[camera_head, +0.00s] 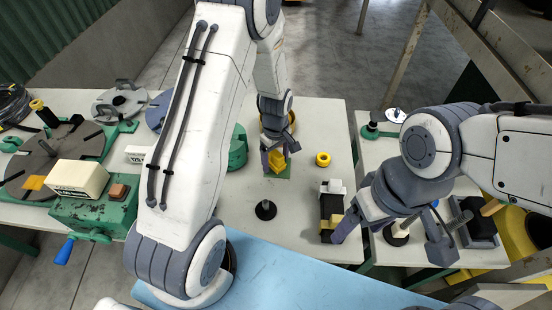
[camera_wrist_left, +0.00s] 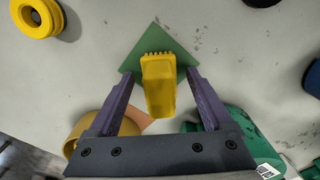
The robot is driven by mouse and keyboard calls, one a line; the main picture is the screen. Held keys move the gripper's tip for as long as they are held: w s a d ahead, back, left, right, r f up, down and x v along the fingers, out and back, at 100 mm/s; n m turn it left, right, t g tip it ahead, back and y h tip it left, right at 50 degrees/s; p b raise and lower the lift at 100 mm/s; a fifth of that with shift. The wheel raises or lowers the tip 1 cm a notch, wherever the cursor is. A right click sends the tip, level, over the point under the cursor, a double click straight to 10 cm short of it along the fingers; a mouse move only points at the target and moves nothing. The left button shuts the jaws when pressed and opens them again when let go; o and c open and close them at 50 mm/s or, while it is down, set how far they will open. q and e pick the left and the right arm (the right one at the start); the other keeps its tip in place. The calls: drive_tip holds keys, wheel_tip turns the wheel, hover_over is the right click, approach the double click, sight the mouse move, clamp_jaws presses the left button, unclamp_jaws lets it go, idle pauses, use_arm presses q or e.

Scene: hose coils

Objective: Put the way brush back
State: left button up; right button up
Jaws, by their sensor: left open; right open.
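The way brush, which I take to be the yellow piece with a toothed edge (camera_wrist_left: 158,85), is on a green square pad (camera_wrist_left: 183,52) on the white table. It also shows in the head view (camera_head: 278,163). My left gripper (camera_wrist_left: 160,78) is open over it, with a finger on each side and visible gaps between. In the head view my left gripper (camera_head: 275,150) hides part of the brush. My right gripper (camera_head: 395,236) is open and empty at the right, near a dark-based peg.
A yellow ring (camera_head: 322,159), a black peg stand (camera_head: 265,210) and a black-yellow block (camera_head: 331,205) stand nearby on the white table (camera_head: 300,120). Green-based fixtures and a cream box (camera_head: 78,179) crowd the left. A light blue surface (camera_head: 290,275) lies in front.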

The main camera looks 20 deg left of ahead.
use_arm(q)
drive_tip(key=shift+r+p, duration=2.8)
drive_tip(key=shift+r, duration=0.8)
drive_tip(key=shift+r, duration=0.1)
drive_tip(key=shift+r, duration=0.35)
wheel_tip(320, 180, up, 10)
drive_tip(key=b, duration=0.2)
drive_tip(key=shift+f, duration=0.25)
